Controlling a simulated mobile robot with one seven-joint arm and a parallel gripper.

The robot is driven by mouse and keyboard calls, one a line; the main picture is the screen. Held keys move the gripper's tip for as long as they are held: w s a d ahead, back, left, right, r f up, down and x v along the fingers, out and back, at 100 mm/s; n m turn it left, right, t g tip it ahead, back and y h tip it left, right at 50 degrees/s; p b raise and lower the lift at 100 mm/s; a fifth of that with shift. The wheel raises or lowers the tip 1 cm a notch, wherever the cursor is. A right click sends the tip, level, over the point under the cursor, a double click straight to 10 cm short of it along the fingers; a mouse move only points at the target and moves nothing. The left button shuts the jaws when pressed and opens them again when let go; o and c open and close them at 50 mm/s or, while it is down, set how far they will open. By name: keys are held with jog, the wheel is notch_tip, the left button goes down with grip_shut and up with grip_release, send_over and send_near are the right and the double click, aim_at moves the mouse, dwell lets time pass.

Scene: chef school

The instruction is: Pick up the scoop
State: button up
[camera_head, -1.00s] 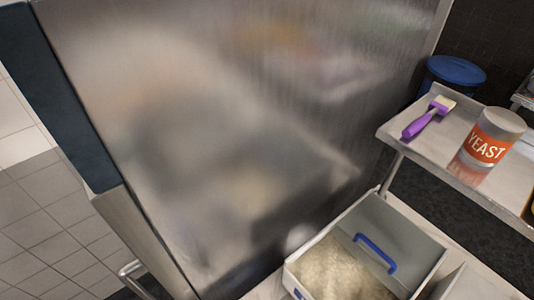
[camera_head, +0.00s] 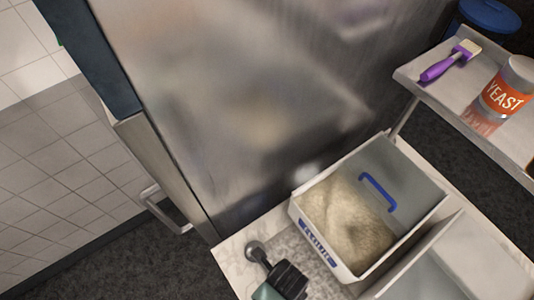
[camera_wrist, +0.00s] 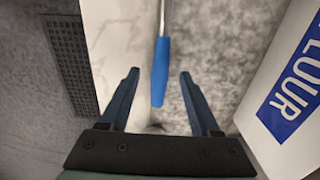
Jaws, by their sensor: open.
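In the wrist view a straight blue handle (camera_wrist: 160,75) on a thin metal shaft, likely the scoop's, lies over the grey speckled surface. Its end reaches between the fingers of my gripper (camera_wrist: 160,72), which are open with a gap on each side of it. The scoop's head is out of that view. In the head view my gripper (camera_head: 268,262) is at the bottom, left of the flour bin (camera_head: 320,250). A round grey metallic thing (camera_head: 254,248) shows beside its fingers; I cannot tell if it is part of the scoop.
A tall steel cabinet (camera_head: 240,110) rises behind. A shelf (camera_head: 480,115) at upper right holds a purple brush (camera_head: 440,67) and a yeast can (camera_head: 507,88). Floor (camera_head: 90,245) is open at left.

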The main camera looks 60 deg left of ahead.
jog(key=shift+f, duration=0.55)
grip_shut()
notch_tip(320, 180, up, 10)
jog(key=b, duration=0.1)
dwell(0.7)
